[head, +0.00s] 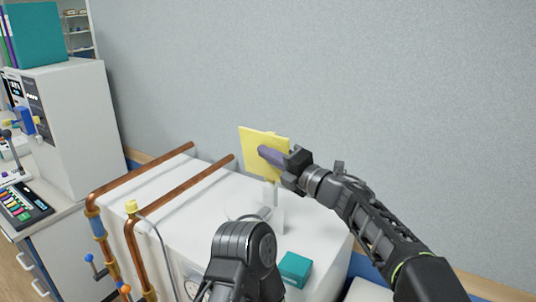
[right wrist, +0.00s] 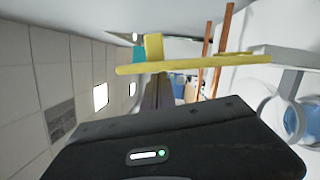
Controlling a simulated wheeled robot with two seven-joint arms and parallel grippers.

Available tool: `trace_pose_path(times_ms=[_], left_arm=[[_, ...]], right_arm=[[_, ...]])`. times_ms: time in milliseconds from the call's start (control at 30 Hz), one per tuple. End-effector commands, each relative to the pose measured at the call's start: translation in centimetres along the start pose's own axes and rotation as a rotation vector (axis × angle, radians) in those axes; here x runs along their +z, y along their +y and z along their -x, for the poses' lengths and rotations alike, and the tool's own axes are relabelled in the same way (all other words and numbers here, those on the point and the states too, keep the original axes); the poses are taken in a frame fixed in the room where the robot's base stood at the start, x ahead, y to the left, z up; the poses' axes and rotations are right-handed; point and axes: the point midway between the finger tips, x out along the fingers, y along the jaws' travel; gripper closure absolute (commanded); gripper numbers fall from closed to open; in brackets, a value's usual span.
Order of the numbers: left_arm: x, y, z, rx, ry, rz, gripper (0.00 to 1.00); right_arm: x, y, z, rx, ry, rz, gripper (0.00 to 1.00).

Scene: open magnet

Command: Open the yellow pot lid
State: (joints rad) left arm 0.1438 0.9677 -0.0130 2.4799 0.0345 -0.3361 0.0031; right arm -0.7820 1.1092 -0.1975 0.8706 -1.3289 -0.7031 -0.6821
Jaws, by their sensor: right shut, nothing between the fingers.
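The yellow lid (head: 250,140) is a flat square plate, tilted up near vertical above the white unit in the head view. In the right wrist view the yellow lid (right wrist: 200,66) appears nearly edge-on, with a small tab. My right gripper (head: 264,153) is shut and empty, its fingers overlapping the lid's face in the head view. In the right wrist view the right gripper (right wrist: 157,82) points at the lid; contact cannot be told. A pale round opening (right wrist: 276,114) shows in the right wrist view. My left gripper is out of view.
The white unit (head: 187,195) stands against the grey wall. Two copper pipes (head: 200,185) run along its left part. A teal box (head: 295,267) sits at its front right. A desk with a colourful keypad (head: 24,205) is at left.

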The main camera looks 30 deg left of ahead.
Motion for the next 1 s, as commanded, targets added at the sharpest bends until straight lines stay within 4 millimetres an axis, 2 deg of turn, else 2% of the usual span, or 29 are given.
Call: trace_pose_path(times_ms=[100,367,633,1000], left_arm=[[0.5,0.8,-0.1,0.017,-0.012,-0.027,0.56],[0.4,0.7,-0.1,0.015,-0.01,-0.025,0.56],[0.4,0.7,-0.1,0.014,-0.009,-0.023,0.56],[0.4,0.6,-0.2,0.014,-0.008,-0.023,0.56]], right_arm=[[0.0,0.0,0.0,0.0,0.0,0.0,1.0],[0.0,0.0,0.0,0.0,0.0,0.0,1.0],[1.2,0.0,-0.3,0.0,0.0,0.001,1.0],[1.3,0.0,-0.2,0.0,0.0,0.0,1.0]])
